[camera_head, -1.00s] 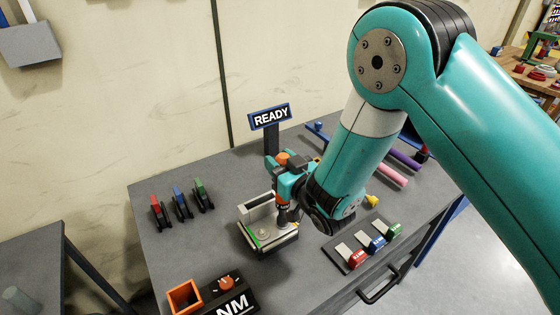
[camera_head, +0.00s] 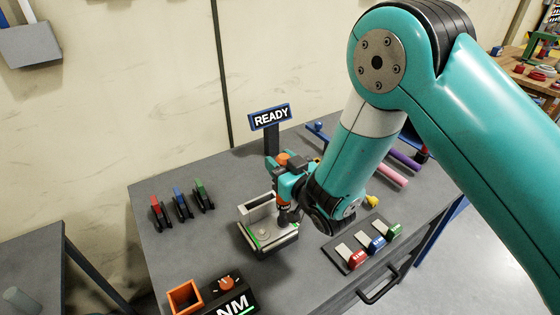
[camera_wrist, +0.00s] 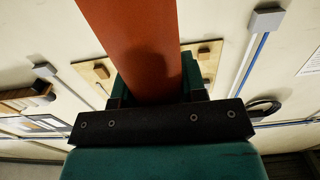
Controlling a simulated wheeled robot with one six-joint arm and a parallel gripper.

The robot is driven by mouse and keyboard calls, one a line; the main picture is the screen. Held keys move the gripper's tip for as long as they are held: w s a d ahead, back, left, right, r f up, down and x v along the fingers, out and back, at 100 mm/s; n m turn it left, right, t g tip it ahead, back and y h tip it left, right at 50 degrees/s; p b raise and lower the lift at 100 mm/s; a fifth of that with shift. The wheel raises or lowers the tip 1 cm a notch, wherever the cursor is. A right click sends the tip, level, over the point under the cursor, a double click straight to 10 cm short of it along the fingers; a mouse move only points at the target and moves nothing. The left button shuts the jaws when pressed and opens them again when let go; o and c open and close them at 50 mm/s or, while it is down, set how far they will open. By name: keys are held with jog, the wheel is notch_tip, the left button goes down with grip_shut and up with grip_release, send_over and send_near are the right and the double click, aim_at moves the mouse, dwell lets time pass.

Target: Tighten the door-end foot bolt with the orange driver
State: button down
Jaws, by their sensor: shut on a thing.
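My gripper (camera_head: 284,181) is shut on the orange driver (camera_head: 283,158), whose orange top shows above the jaws in the head view. In the wrist view the orange driver (camera_wrist: 137,45) stands between the jaws and fills the upper middle. In the head view its dark lower end (camera_head: 289,215) points down at the right part of a grey chassis fixture (camera_head: 261,245) with a green strip at its left. The foot bolt under the tip is hidden, so I cannot tell whether they touch.
Red, blue and green clamps (camera_head: 181,204) stand at the table's left. An orange square bin (camera_head: 184,297) and a black NM box with an orange knob (camera_head: 227,283) are in front. A tray with coloured pieces (camera_head: 366,245) lies right. The table's left middle is clear.

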aim_at(280, 153)
jog(key=shift+r+p, duration=1.9)
jog(key=shift+r, duration=0.65)
